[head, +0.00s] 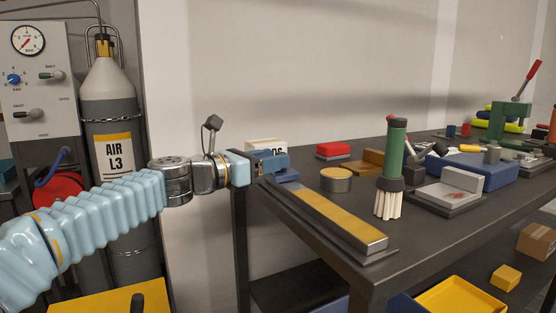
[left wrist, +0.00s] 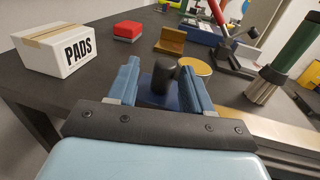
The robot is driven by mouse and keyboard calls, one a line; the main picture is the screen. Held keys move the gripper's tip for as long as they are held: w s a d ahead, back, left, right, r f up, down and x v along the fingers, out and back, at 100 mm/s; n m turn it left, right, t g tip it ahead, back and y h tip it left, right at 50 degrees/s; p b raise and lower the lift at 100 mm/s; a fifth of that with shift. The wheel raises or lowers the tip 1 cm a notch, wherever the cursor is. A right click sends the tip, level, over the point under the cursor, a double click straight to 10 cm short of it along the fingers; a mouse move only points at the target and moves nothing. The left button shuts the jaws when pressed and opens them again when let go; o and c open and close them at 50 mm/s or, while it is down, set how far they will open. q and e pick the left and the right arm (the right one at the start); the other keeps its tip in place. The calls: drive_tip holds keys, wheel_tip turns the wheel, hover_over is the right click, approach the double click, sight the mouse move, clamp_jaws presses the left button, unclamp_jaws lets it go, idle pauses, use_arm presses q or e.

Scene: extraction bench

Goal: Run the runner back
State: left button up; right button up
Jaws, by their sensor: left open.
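A long rail with a yellow top (head: 330,215) lies along the near left edge of the dark bench. The runner (head: 288,176), a dark blue block, sits at the rail's far left end, partly hidden by my left gripper (head: 272,162). In the left wrist view the runner (left wrist: 158,98) shows a black upright knob (left wrist: 164,75). The blue fingers of my left gripper (left wrist: 160,72) are open, one on each side of the knob; I cannot tell whether they touch it. My right gripper is not in view.
A white PADS box (left wrist: 67,47) stands beside the gripper. A round tin (head: 336,181), a green-handled brush (head: 397,150) standing upright, a red block (head: 333,150) and a grey plate with a block (head: 448,194) stand beyond the rail. An air cylinder (head: 110,120) stands left.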

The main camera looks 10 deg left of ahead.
use_arm(q)
drive_tip(key=b+v, duration=0.1)
drive_tip(key=v, duration=1)
